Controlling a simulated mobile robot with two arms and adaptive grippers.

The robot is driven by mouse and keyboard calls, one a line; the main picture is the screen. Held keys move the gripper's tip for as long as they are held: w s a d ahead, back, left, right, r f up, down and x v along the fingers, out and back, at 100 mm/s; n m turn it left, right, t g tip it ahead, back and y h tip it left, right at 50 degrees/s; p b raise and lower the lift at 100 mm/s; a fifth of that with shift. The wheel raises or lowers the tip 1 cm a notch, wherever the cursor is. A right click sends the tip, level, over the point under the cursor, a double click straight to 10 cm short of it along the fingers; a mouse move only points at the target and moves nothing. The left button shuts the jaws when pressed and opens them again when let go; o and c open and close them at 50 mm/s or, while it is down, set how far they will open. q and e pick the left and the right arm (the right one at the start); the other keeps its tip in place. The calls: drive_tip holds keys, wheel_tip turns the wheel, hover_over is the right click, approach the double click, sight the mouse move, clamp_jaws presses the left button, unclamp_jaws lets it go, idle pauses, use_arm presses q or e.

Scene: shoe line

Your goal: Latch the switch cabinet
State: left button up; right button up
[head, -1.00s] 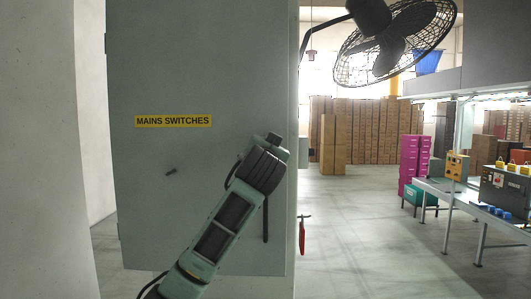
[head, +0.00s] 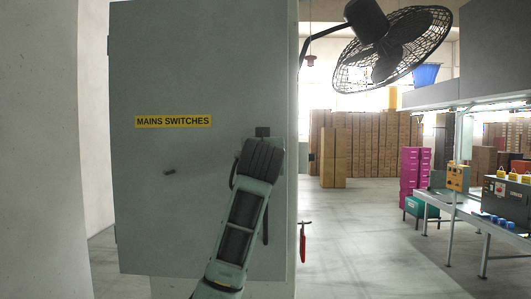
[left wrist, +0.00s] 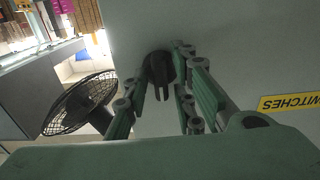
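The grey switch cabinet (head: 200,60) fills the left half of the head view, with a yellow "MAINS SWITCHES" label (head: 173,121) on its door. My left arm reaches up in front of the door, with its gripper (head: 262,150) near the door's right edge, mostly hidden behind the wrist. In the left wrist view, the left gripper (left wrist: 160,90) is open, its fingers apart on either side of a black latch knob (left wrist: 160,72). I cannot tell whether they touch it. A dark vertical bar (head: 265,222) shows below the wrist. My right gripper is out of view.
A black wire fan (head: 392,50) juts out at upper right of the cabinet. A red item (head: 302,243) hangs at the cabinet's right side. A workbench (head: 470,212) stands at far right. The floor between is clear; stacked brown boxes (head: 375,140) stand behind.

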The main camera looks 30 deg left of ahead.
use_arm(q)
drive_tip(key=shift+o, duration=0.3)
drive_tip(key=v, duration=1.2)
